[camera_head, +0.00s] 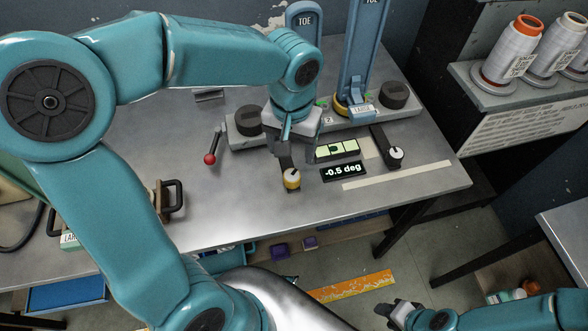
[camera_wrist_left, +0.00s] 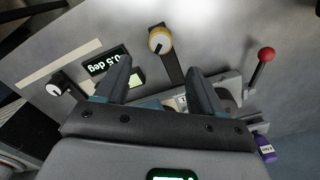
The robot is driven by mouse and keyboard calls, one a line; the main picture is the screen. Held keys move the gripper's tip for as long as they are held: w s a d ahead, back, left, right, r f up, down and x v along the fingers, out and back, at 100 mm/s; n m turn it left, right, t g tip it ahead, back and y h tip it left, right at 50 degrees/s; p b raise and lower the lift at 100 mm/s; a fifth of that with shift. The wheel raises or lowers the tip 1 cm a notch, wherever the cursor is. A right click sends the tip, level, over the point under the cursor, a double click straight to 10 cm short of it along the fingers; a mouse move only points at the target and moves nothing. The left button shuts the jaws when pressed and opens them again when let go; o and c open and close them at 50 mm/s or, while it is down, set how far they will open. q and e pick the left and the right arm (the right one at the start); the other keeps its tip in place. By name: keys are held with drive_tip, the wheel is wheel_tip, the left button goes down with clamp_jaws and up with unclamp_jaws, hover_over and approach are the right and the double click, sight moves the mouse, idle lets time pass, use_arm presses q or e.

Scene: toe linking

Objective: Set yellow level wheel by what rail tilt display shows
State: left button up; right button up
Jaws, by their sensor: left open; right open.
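The yellow level wheel (camera_head: 292,180), with a white top and dark pointer, sits at the front end of a dark bracket on the bench. It also shows in the left wrist view (camera_wrist_left: 160,40). The rail tilt display (camera_head: 343,171) reads -0.5 deg; in the left wrist view the display (camera_wrist_left: 105,61) is upside down and partly covered by a finger. My left gripper (camera_head: 290,140) is behind the wheel in the head view. Its open fingers (camera_wrist_left: 156,66) point towards the wheel, with nothing between them. My right gripper (camera_head: 390,309) is open and empty, low at the right, off the bench.
A pale green level vial (camera_head: 337,149) lies behind the display. A white-topped knob (camera_head: 396,153) stands to the right, and a red-balled lever (camera_head: 210,158) to the left. A blue upright machine (camera_head: 358,70) stands behind. The bench front (camera_head: 250,215) is clear.

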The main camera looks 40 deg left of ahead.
sight(292, 175)
use_arm(q)
wheel_tip(292, 175, down, 10)
drive_tip(key=shift+s+b, duration=0.1)
drive_tip(key=shift+b, duration=0.35)
